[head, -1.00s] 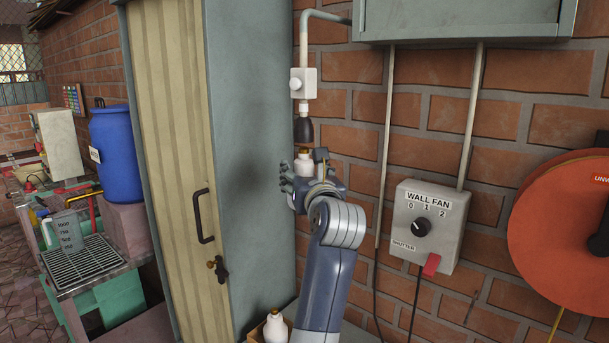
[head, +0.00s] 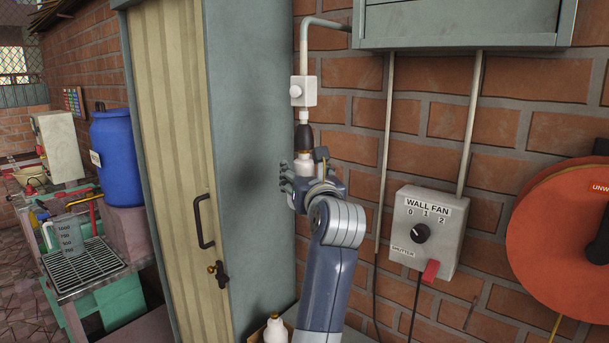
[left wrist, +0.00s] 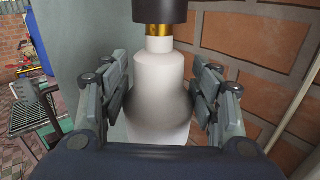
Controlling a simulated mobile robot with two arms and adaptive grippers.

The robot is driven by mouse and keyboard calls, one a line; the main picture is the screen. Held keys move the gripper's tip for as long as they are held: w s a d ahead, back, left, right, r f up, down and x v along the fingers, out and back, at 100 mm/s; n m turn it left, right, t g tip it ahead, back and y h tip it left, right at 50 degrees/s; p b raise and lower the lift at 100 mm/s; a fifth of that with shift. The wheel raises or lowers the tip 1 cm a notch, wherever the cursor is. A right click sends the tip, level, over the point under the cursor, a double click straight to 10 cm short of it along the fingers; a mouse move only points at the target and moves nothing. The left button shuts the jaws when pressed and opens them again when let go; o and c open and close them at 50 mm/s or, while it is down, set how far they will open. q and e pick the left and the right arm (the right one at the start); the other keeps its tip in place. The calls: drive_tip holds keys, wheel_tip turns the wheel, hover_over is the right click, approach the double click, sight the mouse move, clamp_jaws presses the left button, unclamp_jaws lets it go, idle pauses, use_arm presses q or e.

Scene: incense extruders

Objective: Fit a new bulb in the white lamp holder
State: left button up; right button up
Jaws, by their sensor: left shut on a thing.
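My left gripper (head: 305,170) is shut on a white bulb (left wrist: 160,82) with a brass base. It holds the bulb upright, base up, directly under the dark lamp holder (head: 303,133). In the left wrist view the holder's black lower rim (left wrist: 160,10) is right above the brass base (left wrist: 159,32), whose top is hidden by the rim, so the base appears to be partly in the holder. The holder hangs from a white box (head: 304,91) on a pipe. Another white bulb (head: 276,328) stands low by the cabinet. My right gripper is not in view.
A tall grey cabinet (head: 250,150) stands close to the left of the holder. The brick wall behind carries a wall fan switch box (head: 428,228) and vertical conduits (head: 386,150). An orange reel (head: 560,230) is at the right.

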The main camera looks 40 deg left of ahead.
sight(306, 121)
use_arm(q)
drive_tip(key=shift+r+p, duration=0.35)
drive_tip(key=shift+r, duration=0.1)
idle(0.4)
drive_tip(key=shift+n+g+y+b, duration=0.35)
drive_tip(key=shift+n+g+y, duration=0.3)
drive_tip(key=shift+g, duration=0.25)
drive_tip(key=shift+w+r+n+g+y+b, duration=0.15)
drive_tip(key=shift+n+g+y+b, duration=0.25)
drive_tip(key=shift+n+g+y, duration=0.9)
drive_tip(key=o, duration=0.9)
drive_tip(key=shift+h, duration=0.35)
drive_tip(key=shift+o, duration=0.4)
wheel_tip(306, 121, up, 10)
